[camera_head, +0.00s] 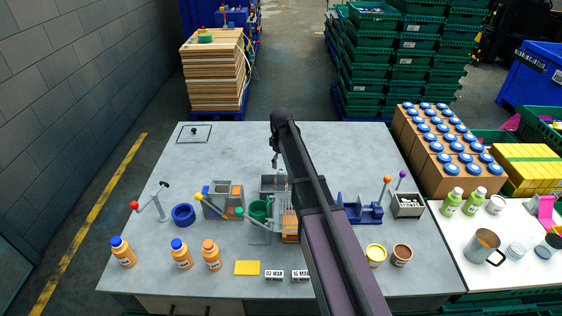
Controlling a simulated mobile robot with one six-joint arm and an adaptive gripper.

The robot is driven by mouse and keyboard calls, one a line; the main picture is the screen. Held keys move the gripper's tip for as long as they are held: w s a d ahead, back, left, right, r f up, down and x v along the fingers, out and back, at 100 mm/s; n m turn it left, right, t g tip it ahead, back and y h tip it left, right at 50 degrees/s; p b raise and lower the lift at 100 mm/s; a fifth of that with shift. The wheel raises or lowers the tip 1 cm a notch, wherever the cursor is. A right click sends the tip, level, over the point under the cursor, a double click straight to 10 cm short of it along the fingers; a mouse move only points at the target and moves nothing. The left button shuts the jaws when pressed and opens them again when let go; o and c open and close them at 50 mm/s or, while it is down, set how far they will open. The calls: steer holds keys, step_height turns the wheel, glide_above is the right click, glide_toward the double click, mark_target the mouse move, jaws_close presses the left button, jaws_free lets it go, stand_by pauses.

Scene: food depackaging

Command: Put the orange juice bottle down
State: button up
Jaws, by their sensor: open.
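Three upright bottles with orange contents stand along the front left of the grey table (345,150). A blue-capped bottle (123,252) is at the far left. Another blue-capped bottle (181,255) stands further right, beside an orange-capped bottle (212,256). I cannot tell by label which is the orange juice bottle. My arm reaches from the front edge over the table's middle. My gripper (276,163) is small in view, near the table's centre, open, with no bottle seen in it. It is well apart from the three bottles.
The back of the table is mostly clear.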

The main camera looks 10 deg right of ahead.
steer(key=shift+r+p, duration=1.1)
steer(key=shift+r, duration=0.3)
steer(key=s+m, duration=0.2)
steer(key=s, duration=0.7)
steer(key=s+m, duration=0.3)
steer(key=s, duration=0.6)
steer(key=s+m, duration=0.3)
steer(key=s, duration=0.6)
steer(key=shift+s, duration=0.1)
steer(key=shift+s+d+m, duration=0.15)
steer(key=shift+s+m, duration=0.35)
steer(key=shift+s, duration=0.05)
